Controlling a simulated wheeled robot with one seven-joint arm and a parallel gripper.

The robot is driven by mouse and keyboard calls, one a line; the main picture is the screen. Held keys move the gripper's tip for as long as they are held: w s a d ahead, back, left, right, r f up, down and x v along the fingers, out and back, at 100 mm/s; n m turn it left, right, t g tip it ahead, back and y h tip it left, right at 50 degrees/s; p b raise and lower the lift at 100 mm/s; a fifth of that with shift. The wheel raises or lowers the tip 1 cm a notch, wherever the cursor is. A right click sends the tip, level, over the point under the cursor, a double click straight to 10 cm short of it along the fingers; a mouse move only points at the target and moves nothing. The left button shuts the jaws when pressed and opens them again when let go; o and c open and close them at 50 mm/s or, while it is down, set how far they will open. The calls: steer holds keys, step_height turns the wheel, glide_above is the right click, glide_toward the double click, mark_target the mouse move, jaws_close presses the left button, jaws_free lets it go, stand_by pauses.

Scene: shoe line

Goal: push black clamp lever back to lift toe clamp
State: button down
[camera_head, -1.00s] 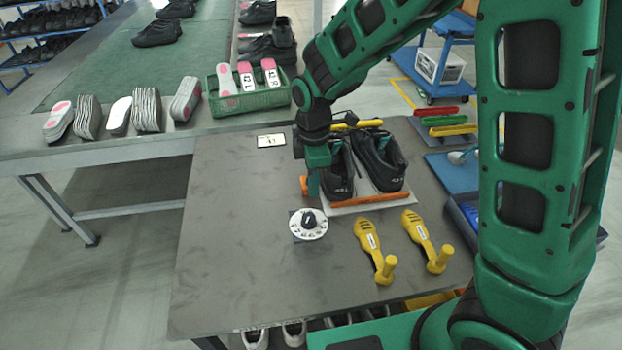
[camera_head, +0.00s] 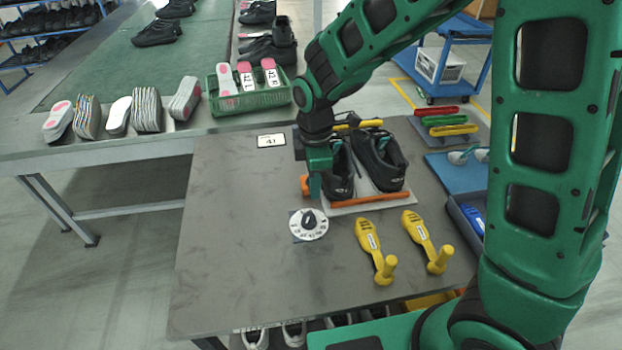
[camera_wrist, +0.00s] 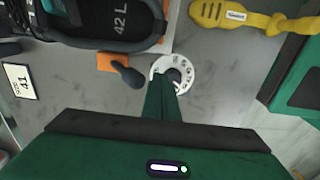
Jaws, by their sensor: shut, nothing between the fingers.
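A pair of black shoes (camera_head: 376,163) sits on a light plate at the back of the grey table. An orange bar (camera_head: 368,198) runs along their near edge, and a yellow bar (camera_head: 368,123) lies at their far end. In the wrist view, a black round-ended lever (camera_wrist: 127,75) sticks out beside the orange bar's end (camera_wrist: 108,62). My gripper (camera_head: 314,194) is shut and empty, pointing down at the left shoe's near left side. In the wrist view its fingers (camera_wrist: 161,82) are right of the lever; I cannot tell whether they touch it. The gripper hides the lever in the head view.
A white dial (camera_head: 308,224) with a black knob is close in front of my gripper. Two yellow handled tools (camera_head: 371,249) lie to its right. A size 41 card (camera_head: 271,141) lies behind left. The table's left part is clear. A green crate (camera_head: 250,100) stands beyond.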

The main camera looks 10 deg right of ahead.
step_height(320, 180, up, 8)
steer(key=shift+r, duration=0.15)
stand_by(0.9)
stand_by(0.3)
steer(key=s+d+r+m, duration=0.2)
steer(key=s+d+m, duration=0.3)
steer(key=d, duration=0.5)
steer(key=s+d+r+m, duration=0.2)
steer(key=d+m, duration=0.4)
steer(key=d, duration=0.3)
steer(key=s+d+m, duration=1.1)
steer(key=s+m, duration=0.2)
steer(key=s, duration=0.3)
steer(key=shift+s+f, duration=0.25)
steer(key=shift+s, duration=0.1)
